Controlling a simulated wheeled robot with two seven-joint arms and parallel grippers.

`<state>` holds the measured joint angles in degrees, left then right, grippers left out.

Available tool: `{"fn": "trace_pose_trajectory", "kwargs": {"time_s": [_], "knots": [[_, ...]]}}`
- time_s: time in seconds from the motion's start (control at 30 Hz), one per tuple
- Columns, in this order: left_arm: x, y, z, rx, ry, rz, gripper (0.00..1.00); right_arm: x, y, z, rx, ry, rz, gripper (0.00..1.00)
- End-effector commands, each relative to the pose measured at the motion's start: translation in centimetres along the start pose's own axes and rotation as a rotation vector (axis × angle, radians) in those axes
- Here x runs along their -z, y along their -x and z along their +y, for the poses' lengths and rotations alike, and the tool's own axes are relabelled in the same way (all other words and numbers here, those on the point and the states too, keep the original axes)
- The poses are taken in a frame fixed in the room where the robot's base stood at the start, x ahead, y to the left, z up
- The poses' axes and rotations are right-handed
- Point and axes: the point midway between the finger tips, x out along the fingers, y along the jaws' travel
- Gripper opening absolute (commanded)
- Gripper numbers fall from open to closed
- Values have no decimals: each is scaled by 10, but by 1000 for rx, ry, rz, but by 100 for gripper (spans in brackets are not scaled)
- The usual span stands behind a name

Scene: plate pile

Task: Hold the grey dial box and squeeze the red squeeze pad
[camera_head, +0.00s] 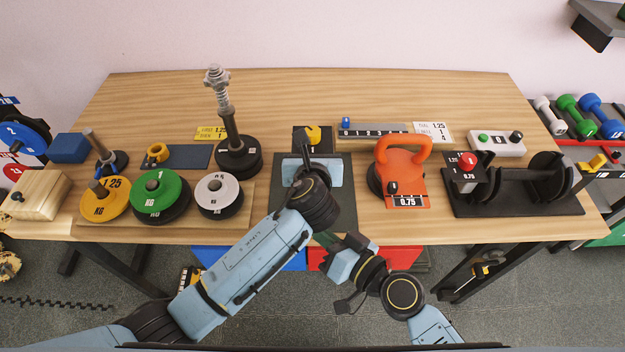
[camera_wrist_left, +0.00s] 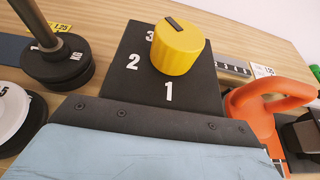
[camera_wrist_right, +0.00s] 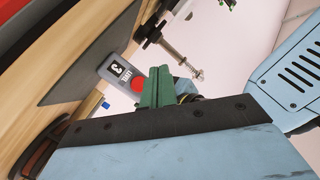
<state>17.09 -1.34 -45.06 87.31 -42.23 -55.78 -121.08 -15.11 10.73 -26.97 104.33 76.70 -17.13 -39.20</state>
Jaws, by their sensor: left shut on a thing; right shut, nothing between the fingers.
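The grey dial box (camera_head: 299,133) stands mid-table with a yellow dial (camera_head: 312,134). In the left wrist view its dark top (camera_wrist_left: 128,75) shows 1, 2 and 3 around the yellow dial (camera_wrist_left: 177,48). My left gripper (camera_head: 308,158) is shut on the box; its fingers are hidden. In the right wrist view the box's side (camera_wrist_right: 115,73) shows a 3 label and the red squeeze pad (camera_wrist_right: 137,84). My right gripper (camera_wrist_right: 156,76), with green fingers, is shut and empty, close beside the pad; I cannot tell whether they touch. The pad is hidden in the head view.
Yellow (camera_head: 105,208), green (camera_head: 160,203) and white (camera_head: 218,204) weight plates lie left. A tall threaded post (camera_head: 226,110) stands behind them. An orange kettlebell (camera_head: 405,180) and a dumbbell rack (camera_head: 515,208) stand right. A dark mat (camera_head: 343,215) lies under my grippers.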

Motion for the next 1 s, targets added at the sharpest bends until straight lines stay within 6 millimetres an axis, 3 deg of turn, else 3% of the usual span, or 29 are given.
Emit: {"fn": "trace_pose_trajectory", "kwargs": {"time_s": [0.5,1.0], "knots": [[-1,0,0,1,0,-3,0,35,-47,34,0,2,0,0],[-2,0,0,1,1,-3,0,41,-56,40,1,0,1,0]]}}
